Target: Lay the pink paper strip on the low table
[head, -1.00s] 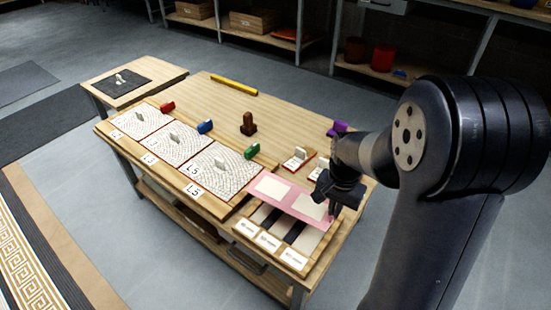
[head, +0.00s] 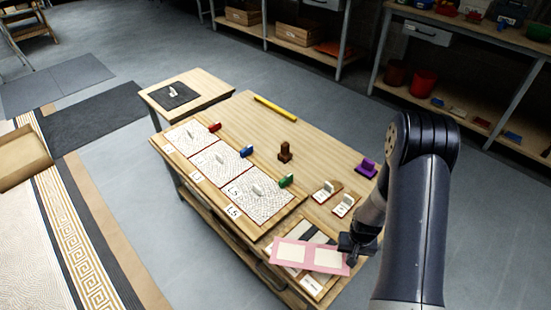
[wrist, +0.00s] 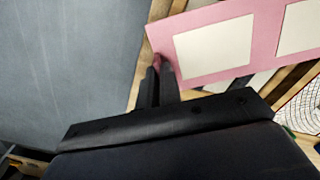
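The pink paper strip (head: 310,254) has two cream rectangles on it. My gripper (head: 350,246) is shut on its right end and holds it over the front end of the workbench, above the slotted tray (head: 318,284). In the wrist view the strip (wrist: 265,32) runs right from my fingertips (wrist: 158,72), with its corner between them. A small, lower wooden table (head: 212,88) adjoins the far left end of the bench; it looks like the low table. A dark mat (head: 186,101) with a small pale object lies on it.
The wooden workbench (head: 300,130) carries patterned panels (head: 222,163), red, blue and green blocks, a brown stamp (head: 285,152), a purple block (head: 367,167) and a yellow bar (head: 275,108). Shelves stand behind. Grey floor left of the bench is open, with dark mats on it.

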